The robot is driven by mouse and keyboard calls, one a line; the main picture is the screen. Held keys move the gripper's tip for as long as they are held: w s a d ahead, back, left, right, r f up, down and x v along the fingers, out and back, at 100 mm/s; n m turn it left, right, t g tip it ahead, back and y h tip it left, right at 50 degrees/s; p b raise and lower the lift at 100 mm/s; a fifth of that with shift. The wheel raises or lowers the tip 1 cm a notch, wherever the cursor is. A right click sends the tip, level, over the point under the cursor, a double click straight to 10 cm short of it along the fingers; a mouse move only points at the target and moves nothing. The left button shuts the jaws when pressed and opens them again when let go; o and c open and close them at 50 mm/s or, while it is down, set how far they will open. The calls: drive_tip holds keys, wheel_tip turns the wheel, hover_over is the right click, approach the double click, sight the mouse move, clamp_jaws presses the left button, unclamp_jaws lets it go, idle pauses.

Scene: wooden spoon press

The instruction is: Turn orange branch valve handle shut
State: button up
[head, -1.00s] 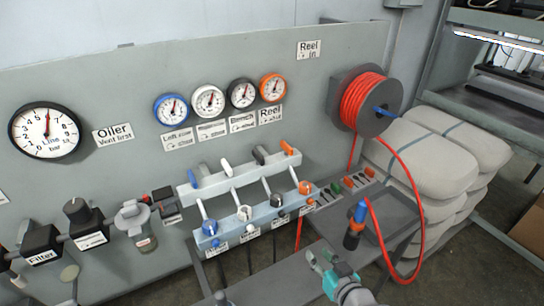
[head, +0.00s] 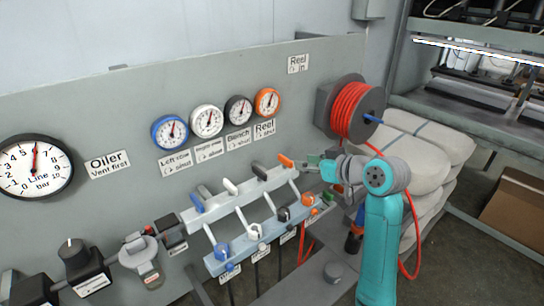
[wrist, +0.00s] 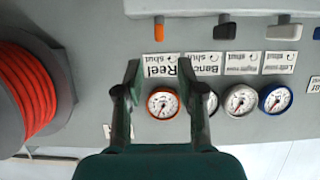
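The orange branch valve handle (head: 286,160) sits at the right end of the upper pale rail on the grey panel. It also shows upside down at the top of the wrist view (wrist: 159,28), beyond my fingertips. My gripper (head: 318,168) is just right of this handle in the head view, its fingers pointing left towards the panel. In the wrist view the two dark fingers (wrist: 158,75) stand wide apart with nothing between them. An orange-rimmed gauge (head: 268,102) and a "Reel shut" label (head: 264,128) are above the handle.
Blue, white and grey handles (head: 230,186) line the same rail. A lower rail carries several knobs (head: 254,231), including an orange one (head: 308,199).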

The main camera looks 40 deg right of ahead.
sight(285, 157)
drive_tip(key=x, duration=1)
drive_tip(key=shift+w, duration=0.45)
clamp_jaws()
